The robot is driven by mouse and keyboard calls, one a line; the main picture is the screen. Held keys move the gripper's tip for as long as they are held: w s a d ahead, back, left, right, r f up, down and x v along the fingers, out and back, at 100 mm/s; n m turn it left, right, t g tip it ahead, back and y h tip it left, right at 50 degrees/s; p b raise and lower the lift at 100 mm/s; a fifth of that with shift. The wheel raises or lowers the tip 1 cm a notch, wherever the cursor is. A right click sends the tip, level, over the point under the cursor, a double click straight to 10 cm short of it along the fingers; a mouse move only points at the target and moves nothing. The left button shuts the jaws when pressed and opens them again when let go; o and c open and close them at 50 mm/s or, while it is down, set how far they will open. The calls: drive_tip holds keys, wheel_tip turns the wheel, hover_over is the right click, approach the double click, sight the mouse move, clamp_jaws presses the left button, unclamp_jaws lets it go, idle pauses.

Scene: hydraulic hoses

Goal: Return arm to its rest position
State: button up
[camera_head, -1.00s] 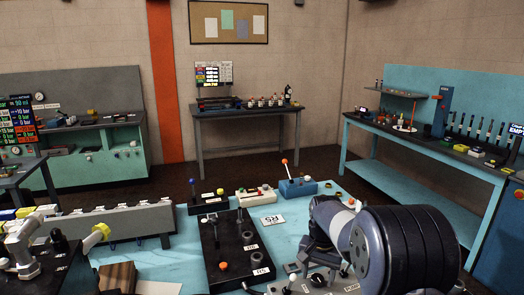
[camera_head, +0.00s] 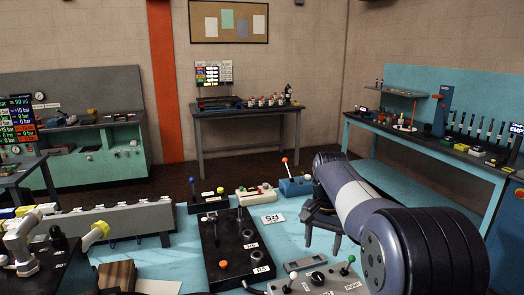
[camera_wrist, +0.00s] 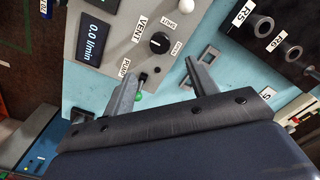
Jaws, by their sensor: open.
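My arm reaches in from the lower right of the head view, over the light blue bench (camera_head: 170,262). My gripper (camera_head: 322,246) hangs from its end, pointing down, behind the grey control panel (camera_head: 318,281). In the wrist view my gripper (camera_wrist: 165,82) has its two grey fingers spread apart with nothing between them. Past the fingers, the wrist view shows the control panel (camera_wrist: 128,45), with its display, black knob and VENT and PUMP labels. Part of the green-tipped lever shows beside the left finger.
A black block (camera_head: 228,245) with ports and an orange knob lies left of my gripper. Small lever boxes stand behind it, one with an orange-tipped lever (camera_head: 297,187). A grey manifold (camera_head: 105,222) is at left. The blue workbench (camera_head: 420,140) stands at right.

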sight(318, 276)
wheel_tip(318, 276, down, 11)
drive_tip(key=shift+r+p, duration=0.2)
drive_tip(key=shift+p, duration=0.25)
drive_tip(key=n+b, duration=0.1)
drive_tip(key=n, duration=0.4)
drive_tip(key=shift+r, duration=0.1)
drive_tip(key=n+b, duration=0.1)
drive_tip(key=n, duration=0.3)
drive_tip(key=n+b, duration=0.1)
drive_tip(key=n, duration=0.3)
drive_tip(key=shift+n, duration=0.4)
drive_tip(key=n+b, duration=0.2)
drive_tip(key=n, duration=0.2)
drive_tip(key=shift+r, duration=1.15)
